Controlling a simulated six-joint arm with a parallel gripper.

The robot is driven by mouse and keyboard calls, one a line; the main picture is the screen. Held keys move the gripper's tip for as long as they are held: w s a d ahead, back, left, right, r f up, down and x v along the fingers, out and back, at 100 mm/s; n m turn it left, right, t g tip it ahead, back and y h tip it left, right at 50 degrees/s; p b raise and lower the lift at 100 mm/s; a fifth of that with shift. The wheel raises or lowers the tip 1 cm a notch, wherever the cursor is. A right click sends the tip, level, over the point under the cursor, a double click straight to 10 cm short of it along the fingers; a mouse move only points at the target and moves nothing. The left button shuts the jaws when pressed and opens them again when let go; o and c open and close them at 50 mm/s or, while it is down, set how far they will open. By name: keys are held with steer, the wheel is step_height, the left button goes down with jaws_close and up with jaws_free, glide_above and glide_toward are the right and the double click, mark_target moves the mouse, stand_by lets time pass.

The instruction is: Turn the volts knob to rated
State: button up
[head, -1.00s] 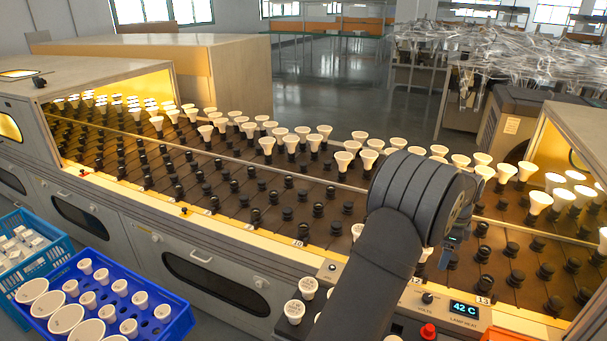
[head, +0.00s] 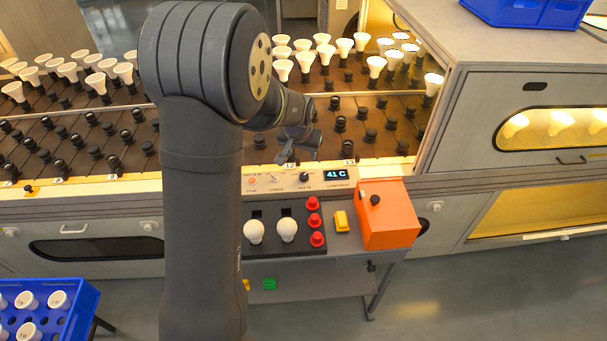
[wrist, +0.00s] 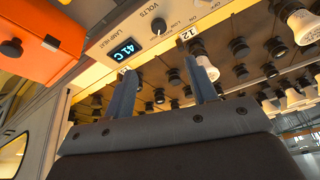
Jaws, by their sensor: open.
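The volts knob (head: 305,177) is a small black knob on the grey control panel (head: 268,183), left of the lamp-heat display (head: 337,174), which reads 41 C. In the wrist view the knob (wrist: 158,26) shows beyond the fingertips, beside the VOLTS label and the display (wrist: 123,49). My gripper (head: 290,157) hangs just above and left of the knob in the head view. Its two fingers (wrist: 162,66) are apart with nothing held between them, and they do not visibly touch the knob. The knob's pointer and scale marks are too small to read.
An orange box (head: 388,215) stands right of the panel. Red buttons (head: 314,220), a yellow block (head: 341,221) and two white bulbs (head: 254,231) are below it. Racks of black sockets (head: 340,124) and lit bulbs lie behind. A blue crate (head: 84,318) is at lower left.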

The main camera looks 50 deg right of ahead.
steer(key=n, duration=0.1)
glide_toward(304, 176)
steer(key=x, duration=0.8)
steer(key=shift+w+d+f, duration=0.1)
steer(key=shift+d+f, duration=0.05)
steer(key=shift+f, duration=0.15)
steer(key=shift+c, duration=0.2)
steer(key=c, duration=0.9)
